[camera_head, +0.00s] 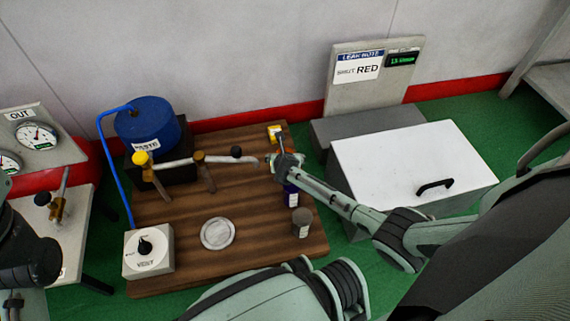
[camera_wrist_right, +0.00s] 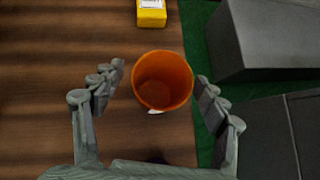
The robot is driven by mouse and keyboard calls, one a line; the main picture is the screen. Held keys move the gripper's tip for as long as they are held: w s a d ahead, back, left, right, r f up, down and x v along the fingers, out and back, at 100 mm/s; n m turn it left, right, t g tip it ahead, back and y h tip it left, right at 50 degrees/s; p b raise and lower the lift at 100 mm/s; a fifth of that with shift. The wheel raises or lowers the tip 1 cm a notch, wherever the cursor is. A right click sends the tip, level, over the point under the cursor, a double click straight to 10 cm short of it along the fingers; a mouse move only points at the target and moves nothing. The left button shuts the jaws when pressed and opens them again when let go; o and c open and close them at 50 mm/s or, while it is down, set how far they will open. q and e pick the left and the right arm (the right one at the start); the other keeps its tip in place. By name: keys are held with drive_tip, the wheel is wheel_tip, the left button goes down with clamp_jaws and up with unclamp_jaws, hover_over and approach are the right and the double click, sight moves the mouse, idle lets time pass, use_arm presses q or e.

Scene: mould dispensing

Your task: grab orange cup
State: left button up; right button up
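The orange cup (camera_wrist_right: 174,98) stands upright on the brown wooden board, its open mouth facing my camera in the right wrist view. It looks empty, with a small white mark at its near edge. My right gripper (camera_wrist_right: 159,82) is open, with one finger left of the cup and one right of it. A gap shows on the left; the right finger is very close to the rim, and I cannot tell if it touches. In the head view my right gripper (camera_head: 284,162) hides most of the cup. My left arm enters at the left edge; its finger state is unclear.
A yellow block (camera_head: 274,132) lies just beyond the cup. A dark purple bottle (camera_head: 291,194) and a brown-grey cylinder (camera_head: 302,223) stand nearer. A white-lidded box (camera_head: 400,165) stands right. A round metal disc (camera_head: 217,233) lies mid-board.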

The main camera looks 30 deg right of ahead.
drive_tip(key=c, duration=1.1)
drive_tip(key=shift+o, duration=0.2)
